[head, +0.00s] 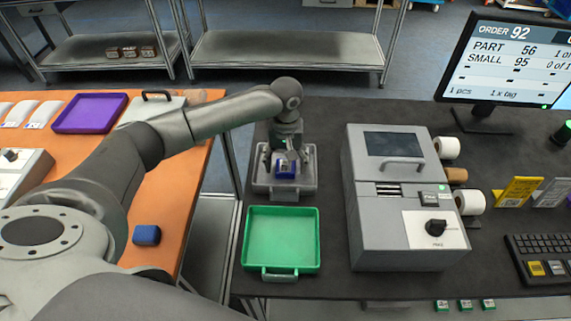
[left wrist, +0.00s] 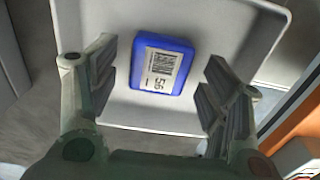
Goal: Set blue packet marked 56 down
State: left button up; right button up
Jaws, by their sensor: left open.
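The blue packet marked 56 (head: 286,169) rests in the grey tray (head: 258,189) on the dark table. In the left wrist view the packet (left wrist: 163,64) lies label up, with a barcode and the number 56 showing. My left gripper (head: 285,155) points down over the packet. In the left wrist view its fingers (left wrist: 158,90) are spread apart, one to each side of the packet with gaps between. My right gripper is not in view.
An empty green tray (head: 282,209) stands in front of the grey tray. A grey machine (head: 405,195) stands to the right, and a monitor (head: 512,62) behind it. A second blue packet (head: 146,235) and a purple tray (head: 90,96) are on the orange table.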

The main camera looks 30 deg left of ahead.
aim_at(286, 166)
pick_arm(q)
notch_tip(286, 166, up, 11)
jog(key=b, duration=0.1)
jog(key=shift+b, duration=0.4)
